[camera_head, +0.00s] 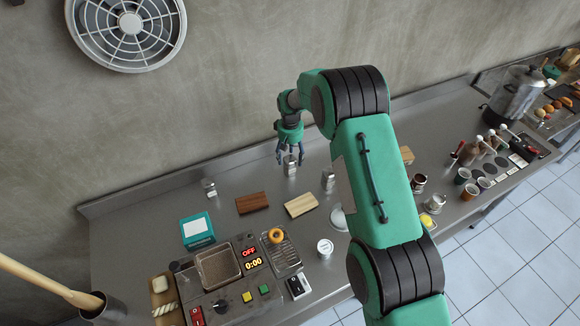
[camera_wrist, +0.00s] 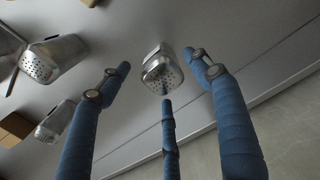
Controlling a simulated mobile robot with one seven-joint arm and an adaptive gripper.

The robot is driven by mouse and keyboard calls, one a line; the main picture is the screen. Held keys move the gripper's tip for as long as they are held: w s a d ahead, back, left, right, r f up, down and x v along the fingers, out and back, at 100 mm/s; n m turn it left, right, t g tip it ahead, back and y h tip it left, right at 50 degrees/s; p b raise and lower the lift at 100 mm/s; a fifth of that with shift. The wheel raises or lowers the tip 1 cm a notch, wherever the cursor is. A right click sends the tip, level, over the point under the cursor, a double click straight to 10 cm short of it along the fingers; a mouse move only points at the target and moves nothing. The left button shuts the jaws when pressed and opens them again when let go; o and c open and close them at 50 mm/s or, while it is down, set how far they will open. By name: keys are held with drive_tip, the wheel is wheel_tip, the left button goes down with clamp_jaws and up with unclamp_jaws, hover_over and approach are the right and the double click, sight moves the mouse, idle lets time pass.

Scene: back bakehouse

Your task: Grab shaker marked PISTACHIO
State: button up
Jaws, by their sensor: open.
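Metal shakers with perforated tops stand on the steel counter. One shaker (camera_head: 290,167) is under my gripper (camera_head: 290,157), which points down at it with its fingers spread. In the wrist view this shaker (camera_wrist: 161,74) shows between the tips of my three blue fingers (camera_wrist: 158,78), which are open and not closed on it. A second shaker (camera_head: 328,180) stands to its right, and a third shaker (camera_head: 208,187) stands farther left. No marking is readable on any shaker, so I cannot tell which one says PISTACHIO.
A dark wooden block (camera_head: 252,203) and a light wooden block (camera_head: 301,205) lie in front of the shakers. A teal scale (camera_head: 197,231) stands at left. The grey wall (camera_head: 190,130) rises close behind. My arm hides part of the counter at right.

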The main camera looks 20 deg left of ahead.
drive_tip(key=shift+f, duration=0.1)
drive_tip(key=shift+f+p, duration=0.65)
drive_tip(key=shift+f, duration=1.85)
clamp_jaws()
drive_tip(key=shift+w+r, duration=0.1)
drive_tip(key=shift+r, duration=0.1)
drive_tip(key=shift+r+b, duration=0.45)
drive_tip(key=shift+r, duration=0.85)
drive_tip(key=shift+s+d+r, duration=0.1)
drive_tip(key=shift+s+r, duration=0.1)
drive_tip(key=shift+r, duration=0.1)
drive_tip(key=s+d, duration=0.2)
drive_tip(key=s, duration=0.2)
drive_tip(key=s+d+r+b, duration=0.1)
drive_tip(key=s+d, duration=0.2)
drive_tip(key=s, duration=0.1)
drive_tip(key=s+d+b, duration=0.1)
drive_tip(key=s+d, duration=0.2)
drive_tip(key=s, duration=0.2)
drive_tip(key=shift+s+d+r, duration=0.1)
drive_tip(key=shift+d+r, duration=0.05)
drive_tip(key=shift+r, duration=0.05)
